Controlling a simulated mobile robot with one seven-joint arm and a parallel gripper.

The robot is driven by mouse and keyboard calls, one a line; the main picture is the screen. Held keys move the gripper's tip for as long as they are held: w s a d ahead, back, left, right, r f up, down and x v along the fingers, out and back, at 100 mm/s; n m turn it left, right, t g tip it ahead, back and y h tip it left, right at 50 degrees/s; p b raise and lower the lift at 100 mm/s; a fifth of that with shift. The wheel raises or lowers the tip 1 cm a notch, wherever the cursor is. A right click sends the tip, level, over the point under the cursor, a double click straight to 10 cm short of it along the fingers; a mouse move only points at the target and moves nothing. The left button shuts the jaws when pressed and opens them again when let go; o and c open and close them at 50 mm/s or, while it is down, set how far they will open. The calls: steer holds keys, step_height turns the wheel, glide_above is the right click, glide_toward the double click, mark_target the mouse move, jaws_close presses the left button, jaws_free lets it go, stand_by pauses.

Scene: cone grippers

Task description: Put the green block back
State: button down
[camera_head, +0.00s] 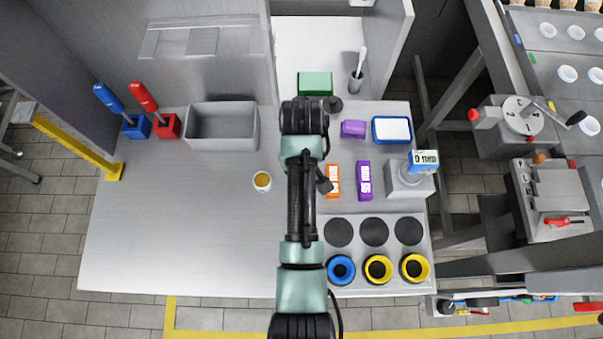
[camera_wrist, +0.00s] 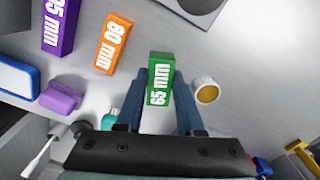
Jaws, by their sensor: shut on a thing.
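The green block (camera_wrist: 160,82), marked 65 mm, is between the two blue fingers of my gripper (camera_wrist: 160,78) in the wrist view. The gripper is shut on it, and the block's far end shows past the fingertips. I cannot tell its height above the table. In the head view my arm hides the gripper and the block.
A small cup (camera_head: 262,181) stands left of my arm, close to the fingers in the wrist view (camera_wrist: 206,90). A grey bin (camera_head: 222,145), a measuring stand (camera_head: 407,180), a blue-rimmed tray (camera_head: 392,140) and a ring-holder plate (camera_head: 357,218) surround it. The table's front left is clear.

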steer(key=shift+f, duration=1.95)
steer(key=shift+f, duration=0.15)
steer(key=c, duration=0.5)
jaws_free()
